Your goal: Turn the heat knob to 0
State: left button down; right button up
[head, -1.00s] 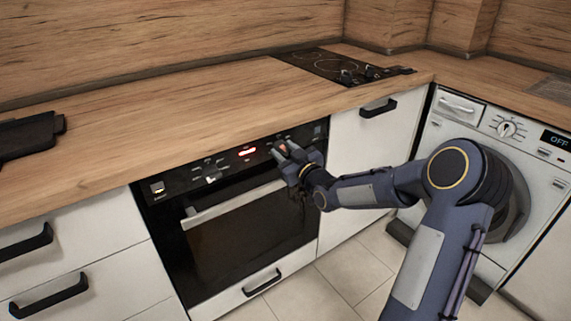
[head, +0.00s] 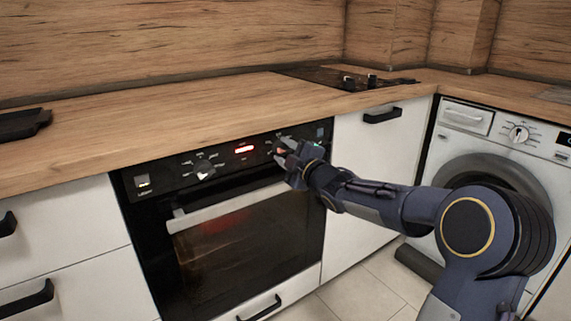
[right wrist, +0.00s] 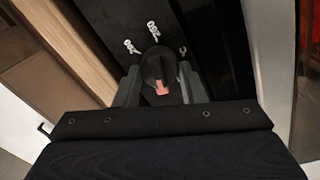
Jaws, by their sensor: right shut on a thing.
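The black oven front (head: 230,230) stands below the worktop with a knob panel along its top. My right gripper (head: 283,152) is at the right-hand knob on this panel and hides most of it in the head view. In the right wrist view the dark round knob (right wrist: 157,66), with an orange-red pointer mark, sits between the two fingers of my right gripper (right wrist: 160,84). The fingers are shut on it. White number marks (right wrist: 143,38) show on the panel beside the knob; one reads like 250. My left gripper is not in view.
A second oven knob (head: 205,170) sits left of the red display (head: 243,149). The oven handle (head: 225,207) runs below the panel. A hob (head: 345,78) is on the worktop (head: 200,107). A washing machine (head: 500,150) stands at the right.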

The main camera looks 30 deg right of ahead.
jog(key=n+b, duration=0.1)
jog(key=n, duration=0.1)
jog(key=n+b, duration=0.1)
jog(key=shift+f+n, duration=0.2)
jog(key=shift+n, duration=0.2)
jog(key=shift+n+b, duration=0.85)
jog(key=shift+n, duration=0.45)
jog(key=shift+y, duration=0.4)
jog(key=o, duration=1)
jog(key=shift+r, duration=0.1)
jog(key=s, duration=0.2)
jog(key=s+p, duration=0.1)
jog(key=s, duration=0.2)
jog(key=s+d, duration=0.1)
jog(key=s, duration=0.1)
jog(key=shift+s+f, duration=0.25)
jog(key=shift+s, duration=0.15)
